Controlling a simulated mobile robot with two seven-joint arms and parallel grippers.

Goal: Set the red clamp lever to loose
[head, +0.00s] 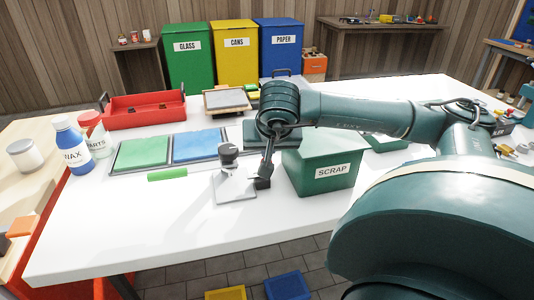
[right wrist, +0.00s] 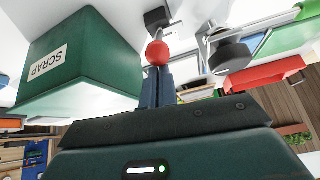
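The red clamp lever shows in the right wrist view as a round red knob (right wrist: 158,53) on a thin grey rod that runs to a dark block (right wrist: 157,17). My right gripper (right wrist: 157,72) has its two fingers close together, with the knob right at their tips. I cannot tell whether they touch it. In the head view my right gripper (head: 265,172) points down at the right side of the grey clamp plate (head: 236,188), which carries a dark round knob (head: 228,150). The red knob is hidden there. My left gripper is not in view.
The green SCRAP bin (head: 320,170) stands close to the right of my gripper. A green bar (head: 167,174) and green and blue mats (head: 141,153) lie to the left. A red tray (head: 143,112) is behind. The front of the white bench (head: 150,225) is clear.

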